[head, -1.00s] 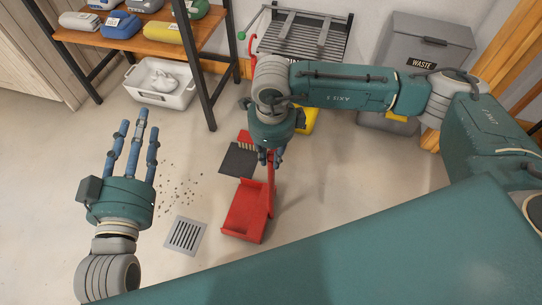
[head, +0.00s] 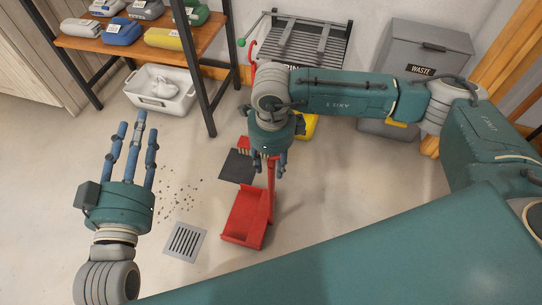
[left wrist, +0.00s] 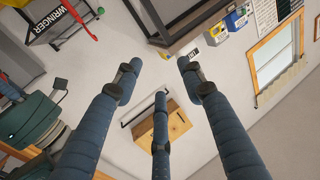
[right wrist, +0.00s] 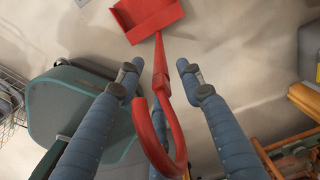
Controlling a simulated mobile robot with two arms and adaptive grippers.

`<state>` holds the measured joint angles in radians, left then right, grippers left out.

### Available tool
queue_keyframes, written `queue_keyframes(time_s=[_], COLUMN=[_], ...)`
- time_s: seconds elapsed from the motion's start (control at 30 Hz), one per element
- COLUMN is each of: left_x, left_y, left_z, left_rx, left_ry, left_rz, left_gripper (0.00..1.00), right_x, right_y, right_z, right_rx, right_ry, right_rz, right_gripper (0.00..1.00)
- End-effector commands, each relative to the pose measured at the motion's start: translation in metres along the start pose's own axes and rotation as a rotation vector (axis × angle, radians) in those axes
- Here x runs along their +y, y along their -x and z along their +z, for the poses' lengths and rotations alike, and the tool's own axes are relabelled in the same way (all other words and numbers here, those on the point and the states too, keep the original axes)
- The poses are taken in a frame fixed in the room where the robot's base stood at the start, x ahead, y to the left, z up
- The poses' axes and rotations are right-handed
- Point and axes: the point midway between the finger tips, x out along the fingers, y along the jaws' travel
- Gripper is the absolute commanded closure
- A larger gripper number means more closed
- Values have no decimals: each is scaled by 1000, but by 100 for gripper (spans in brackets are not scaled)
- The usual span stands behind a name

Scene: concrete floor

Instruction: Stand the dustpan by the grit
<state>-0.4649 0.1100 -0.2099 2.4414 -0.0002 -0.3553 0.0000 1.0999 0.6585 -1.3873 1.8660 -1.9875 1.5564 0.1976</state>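The red dustpan (head: 244,216) has its pan on the floor, right of the scattered dark grit (head: 178,193), with a gap between them. Its handle rises toward my right gripper (head: 268,163). In the right wrist view the hooked handle (right wrist: 160,70) passes between the spread fingers of my right gripper (right wrist: 158,75), which look open around it. The pan (right wrist: 147,16) shows beyond. My left gripper (head: 131,135) is open and empty, left of the grit; its spread fingers (left wrist: 160,80) also show in the left wrist view.
A dark flat piece (head: 238,166) lies behind the pan. A white tub (head: 160,88) sits beneath the shelf (head: 140,41). A grey waste bin (head: 425,53) stands at the back right. The floor right of the dustpan is clear.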

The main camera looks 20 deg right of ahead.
Motion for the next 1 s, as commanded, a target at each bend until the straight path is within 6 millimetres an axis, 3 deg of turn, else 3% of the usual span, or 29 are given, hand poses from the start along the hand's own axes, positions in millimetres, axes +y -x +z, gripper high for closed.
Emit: queue_keyframes(time_s=[0.07, 0.27, 0.6, 0.8, 1.0], left_x=[-1, -6, -16, -20, -21], left_y=[0, 9, 50, 74, 86], left_z=[4, 44, 116, 142, 152], left_rx=[-22, -197, -546, -689, -752], left_ry=[0, -3, -4, -2, -1], left_rz=[-1, -13, -33, -43, -47], left_gripper=[60, 60, 60, 60, 60], right_x=[0, 0, 0, 0, 0], right_y=[2, 28, 86, 111, 121], right_z=[0, 0, 1, 0, 0], right_rx=[0, -1, -2, -1, 0], right_ry=[0, 1, 1, 1, 1], right_rz=[0, -1, -2, -2, 0], right_gripper=[63, 63, 63, 63, 63])
